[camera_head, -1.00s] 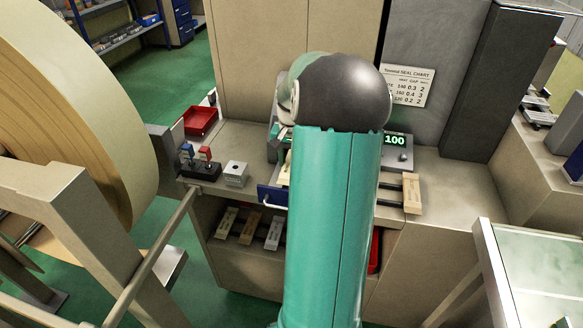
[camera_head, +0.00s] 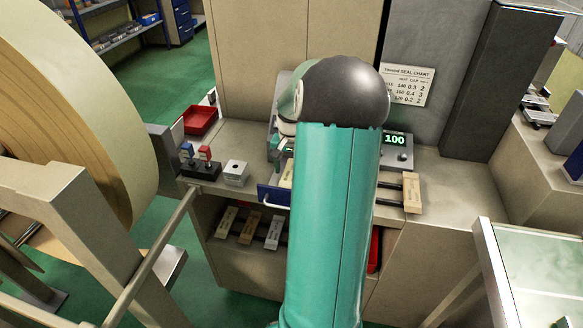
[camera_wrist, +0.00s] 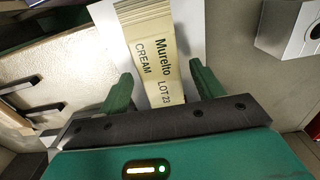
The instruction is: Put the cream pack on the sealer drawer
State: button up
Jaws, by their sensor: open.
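The cream pack (camera_wrist: 150,55), a stack of pale sticks printed "Murelto CREAM LOT 23", lies on a flat white surface in the wrist view. My gripper (camera_wrist: 162,92) is open, with one green finger on each side of the pack's near end. Gaps show between the fingers and the pack. The sealer drawer (camera_head: 270,195) shows there as a blue front with a pale handle, just left of my arm. I cannot tell whether the white surface belongs to the drawer.
A pale block with a hole (camera_head: 236,173) stands left of the drawer; it also shows in the wrist view (camera_wrist: 290,30). A switch box (camera_head: 201,168) and a red tray (camera_head: 200,121) lie further left. A wooden-looking pack (camera_head: 411,192) sits right of my arm. Several packs hang below the counter.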

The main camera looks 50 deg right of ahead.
aim_at(291, 171)
notch_tip(291, 171, up, 12)
jog(key=w+a+r+n+h, duration=0.1)
jog(key=w+a+r+n, duration=0.15)
jog(key=a, duration=0.45)
jog(key=w+a+r+n, duration=0.1)
jog(key=a+r, duration=0.2)
jog(key=a, duration=0.3)
jog(key=s+a+n+t, duration=0.2)
jog(key=s+a+n, duration=0.3)
jog(key=a, duration=0.9)
jog(key=s+a+n+t+y, duration=0.1)
jog(key=s+a+n+t, duration=0.2)
jog(key=a, duration=1.1)
jog(key=s+n, duration=0.2)
jog(key=s, duration=0.1)
jog(key=shift+a+t, duration=0.2)
jog(key=shift+t, duration=0.1)
jog(key=shift+s+d+r, duration=0.1)
